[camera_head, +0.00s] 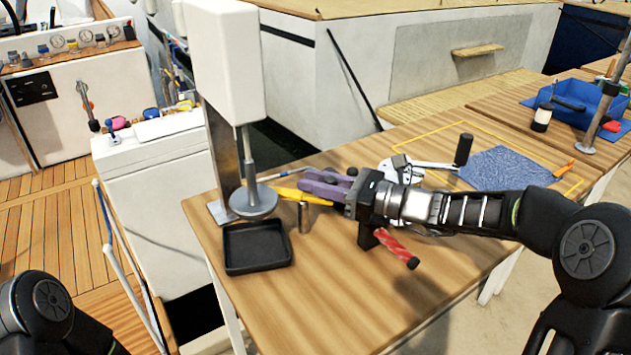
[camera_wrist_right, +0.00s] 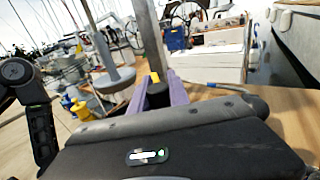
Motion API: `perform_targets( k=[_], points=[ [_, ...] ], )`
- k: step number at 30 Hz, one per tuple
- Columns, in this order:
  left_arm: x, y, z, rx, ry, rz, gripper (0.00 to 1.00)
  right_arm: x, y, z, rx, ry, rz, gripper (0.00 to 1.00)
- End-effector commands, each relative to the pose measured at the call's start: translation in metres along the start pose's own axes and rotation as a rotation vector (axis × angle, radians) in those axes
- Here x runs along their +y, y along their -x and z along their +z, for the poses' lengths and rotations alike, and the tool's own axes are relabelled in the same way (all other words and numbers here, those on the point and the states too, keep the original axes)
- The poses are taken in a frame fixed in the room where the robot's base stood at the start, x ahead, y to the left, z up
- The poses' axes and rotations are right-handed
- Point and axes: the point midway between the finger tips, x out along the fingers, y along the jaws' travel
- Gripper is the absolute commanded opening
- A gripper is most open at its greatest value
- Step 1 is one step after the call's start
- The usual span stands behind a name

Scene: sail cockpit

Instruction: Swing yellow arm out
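The yellow arm (camera_head: 290,193) is a short flat bar beside the round grey pad of the press, near a small metal post (camera_head: 303,217). My right gripper (camera_head: 318,183), with purple fingers, reaches in from the right just above and beside its right end, hiding part of it. In the right wrist view the purple fingers (camera_wrist_right: 161,88) stand apart, with a bit of yellow (camera_wrist_right: 154,78) and a dark part between them. Whether they touch the yellow arm is unclear. My left arm shows at the lower left of the head view; its gripper is out of frame.
The white press (camera_head: 225,60) with its grey pad (camera_head: 253,200) stands left of the gripper. A black tray (camera_head: 257,248) lies in front. A red-handled tool (camera_head: 397,248) lies under my right arm. A blue cloth (camera_head: 503,168) lies at right.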

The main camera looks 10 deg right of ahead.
Motion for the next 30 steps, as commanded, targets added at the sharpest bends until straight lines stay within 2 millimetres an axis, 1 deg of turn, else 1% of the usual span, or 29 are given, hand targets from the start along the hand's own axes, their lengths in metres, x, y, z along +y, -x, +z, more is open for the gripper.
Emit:
perform_targets(
  k=[1,7,30],
  points=[
    [0.0000,0.0000,0.0000,0.000,0.000,0.000,0.00,0.0000,0.0001,0.0000,0.000,0.000,0.000,0.16],
    [0.0000,0.0000,0.0000,0.000,0.000,0.000,0.00,0.0000,0.0002,0.0000,0.000,0.000,0.000,0.00],
    [0.0000,0.0000,0.0000,0.000,0.000,0.000,0.00,-0.0001,0.0002,-0.0001,0.000,0.000,0.000,0.00]
  ],
)
